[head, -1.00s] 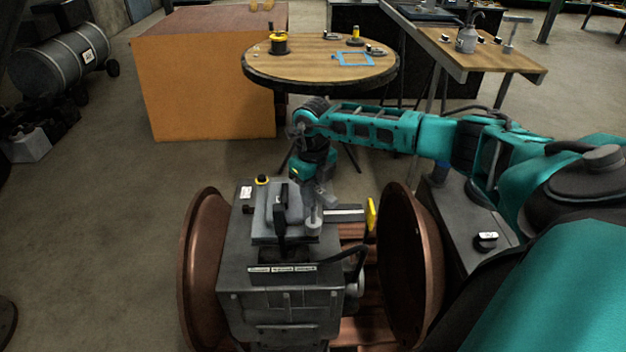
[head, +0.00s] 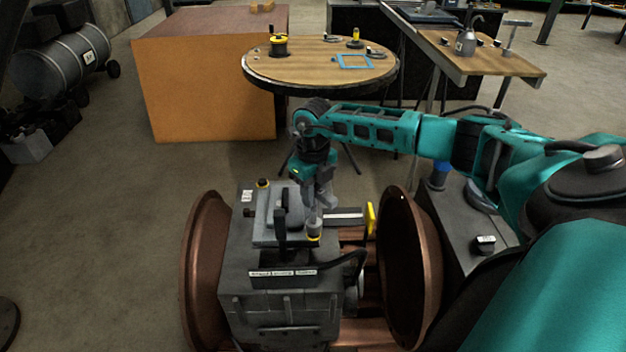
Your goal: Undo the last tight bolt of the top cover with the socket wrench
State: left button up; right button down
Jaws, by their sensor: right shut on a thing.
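My right gripper (head: 316,192) points down over the grey engine block (head: 280,300), shut on the grey socket wrench (head: 315,222). The wrench stands about upright at the right front corner of the top cover (head: 262,238). A yellow ring (head: 313,238) shows at the wrench's lower end. I cannot tell whether the socket is seated on a bolt, as the bolt head is hidden. Another yellow-ringed fitting (head: 263,183) shows at the block's back left. A dark upright handle (head: 281,215) stands on the cover. My left gripper is not in view.
Copper-coloured round flanges stand at the left (head: 203,270) and right (head: 410,270) of the block. A yellow-ended part (head: 370,218) sticks out at the right. Behind are a round table (head: 310,65), an orange box (head: 205,95) and a workbench (head: 490,62).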

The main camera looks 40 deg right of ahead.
jog(key=shift+r+m+p, duration=0.2)
jog(key=shift+m+p, duration=0.2)
jog(key=shift+m, duration=0.5)
jog(key=m+p, duration=0.1)
jog(key=m, duration=0.2)
jog(key=shift+p, duration=0.35)
jog(key=m+p, duration=0.2)
jog(key=m, duration=0.2)
jog(key=m+p, duration=0.2)
jog(key=m, duration=0.2)
jog(key=shift+p, duration=0.4)
jog(key=m, duration=0.3)
jog(key=shift+f, duration=0.15)
jog(key=m, duration=0.6)
jog(key=shift+s+m, duration=0.15)
jog(key=shift+m, duration=0.15)
jog(key=m, duration=0.4)
jog(key=shift+m, duration=0.3)
jog(key=m, duration=0.5)
